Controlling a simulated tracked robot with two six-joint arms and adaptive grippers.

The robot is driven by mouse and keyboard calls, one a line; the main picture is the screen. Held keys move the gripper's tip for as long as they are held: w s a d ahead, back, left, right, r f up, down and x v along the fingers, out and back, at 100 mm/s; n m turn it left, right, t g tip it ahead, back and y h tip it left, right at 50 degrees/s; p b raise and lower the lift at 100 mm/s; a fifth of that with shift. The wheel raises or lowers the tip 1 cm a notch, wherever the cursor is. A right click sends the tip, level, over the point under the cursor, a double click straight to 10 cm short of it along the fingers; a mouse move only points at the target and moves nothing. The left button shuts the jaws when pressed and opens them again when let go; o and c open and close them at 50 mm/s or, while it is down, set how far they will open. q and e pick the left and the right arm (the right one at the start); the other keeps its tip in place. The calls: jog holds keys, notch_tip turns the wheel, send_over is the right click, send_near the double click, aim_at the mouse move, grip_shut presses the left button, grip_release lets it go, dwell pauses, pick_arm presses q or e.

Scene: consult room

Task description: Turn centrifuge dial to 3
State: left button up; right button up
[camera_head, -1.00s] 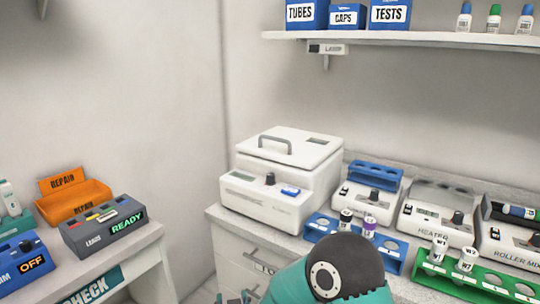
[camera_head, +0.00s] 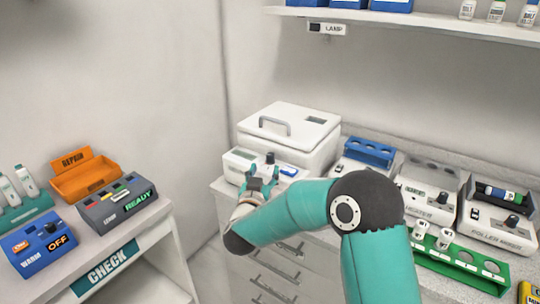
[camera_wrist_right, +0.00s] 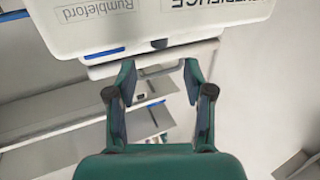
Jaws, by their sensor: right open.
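The white centrifuge (camera_head: 312,150) stands at the back left end of the counter with its lid shut. Its small black dial (camera_head: 270,157) sticks up from the front panel, left of a blue button (camera_head: 289,171). The dial's number marks are too small to read. My right gripper (camera_head: 262,178) is open and empty, just in front of and below the dial in the head view. In the right wrist view, its two fingers (camera_wrist_right: 158,78) are spread apart, and a dark knob that looks like the dial (camera_wrist_right: 158,43) lies beyond the tips, not between them. My left gripper is not in view.
Right of the centrifuge are a blue rack (camera_head: 370,151), a heater (camera_head: 425,200), a roller mixer (camera_head: 500,232) and a green rack (camera_head: 455,270). My right arm hides part of the counter. On the left bench are an orange repair bin (camera_head: 85,180) and a blue warmer (camera_head: 35,255).

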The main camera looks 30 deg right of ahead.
aim_at(270, 157)
jog(key=p+x, duration=0.1)
jog(key=x, duration=0.6)
grip_shut()
jog(key=shift+d+f+n+t+y+b, duration=0.2)
jog(key=shift+n+t+y+b, duration=0.15)
jog(key=shift+b, duration=0.2)
jog(key=shift+r+n+t+y+b, duration=0.1)
jog(key=shift+n+t+y+b, duration=0.4)
jog(key=shift+y, duration=0.15)
jog(key=shift+a, duration=0.1)
